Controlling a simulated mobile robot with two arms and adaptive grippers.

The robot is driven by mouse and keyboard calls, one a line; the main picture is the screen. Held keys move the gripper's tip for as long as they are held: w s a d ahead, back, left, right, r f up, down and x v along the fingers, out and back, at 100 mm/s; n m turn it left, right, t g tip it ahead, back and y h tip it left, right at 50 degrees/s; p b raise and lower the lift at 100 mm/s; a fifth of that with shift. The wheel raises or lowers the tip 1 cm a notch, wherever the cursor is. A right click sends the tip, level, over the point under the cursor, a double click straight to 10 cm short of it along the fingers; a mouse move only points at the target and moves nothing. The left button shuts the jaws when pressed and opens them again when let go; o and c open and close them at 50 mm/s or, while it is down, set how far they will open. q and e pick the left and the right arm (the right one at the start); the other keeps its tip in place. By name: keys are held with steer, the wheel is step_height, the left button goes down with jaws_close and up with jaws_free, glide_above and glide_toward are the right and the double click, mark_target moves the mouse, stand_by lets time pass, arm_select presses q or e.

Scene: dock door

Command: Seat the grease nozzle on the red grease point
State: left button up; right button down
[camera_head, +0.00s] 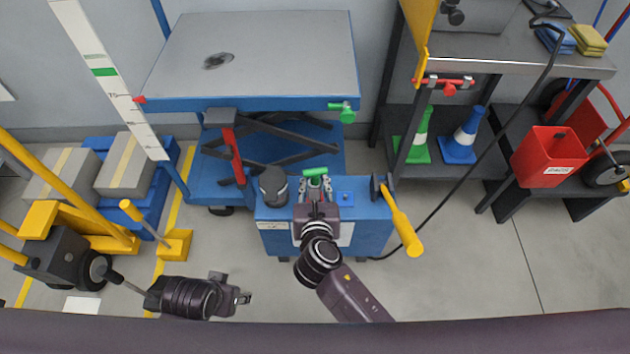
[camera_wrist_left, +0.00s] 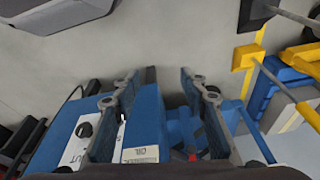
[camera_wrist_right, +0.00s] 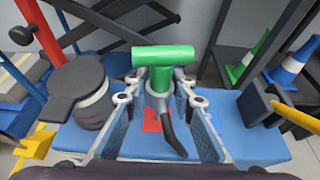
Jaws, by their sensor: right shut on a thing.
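My right gripper (camera_head: 316,187) is shut on a green T-shaped piece (camera_wrist_right: 162,58) with a grey curved lever, over the blue cart top. I cannot tell for sure whether this is the grease nozzle. A red patch (camera_wrist_right: 151,122) shows on the cart top behind the fingers. A small red fitting (camera_head: 139,99) sits at the left front corner of the lift table, and a green fitting (camera_head: 345,112) at its right front corner. A red T-shaped piece (camera_head: 450,88) is at the bench edge. My left gripper (camera_head: 243,297) is open and empty, left of the cart.
The blue cart (camera_head: 275,240) carries a dark-lidded canister (camera_head: 273,186) on the left and a yellow-handled tool (camera_head: 405,230) on the right. A black hose (camera_head: 470,165) runs from the bench to the floor by the cart.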

step_height(320, 180, down, 3)
steer(key=b, duration=0.3)
steer(key=shift+f+b, duration=0.25)
steer(key=shift+b, duration=0.3)
arm_select(q)
steer(key=v, duration=0.7)
steer(key=shift+w+r+t, duration=0.15)
steer(key=shift+w+t, duration=0.05)
steer(key=shift+t, duration=0.1)
steer(key=shift+a+r, duration=0.15)
steer(key=shift+r, duration=0.05)
steer(key=shift+r+p, duration=0.3)
steer(key=shift+p, duration=0.15)
arm_select(e)
steer(key=shift+s, duration=0.1)
arm_select(q)
steer(key=shift+r+p, duration=0.4)
steer(key=shift+r, duration=0.05)
steer(key=shift+f+b, duration=0.4)
steer(key=shift+f, duration=0.05)
arm_select(e)
steer(key=shift+f, duration=0.75)
steer(key=c, duration=1.9)
jaws_free()
steer(key=shift+r, duration=0.1)
steer(key=shift+c, duration=0.2)
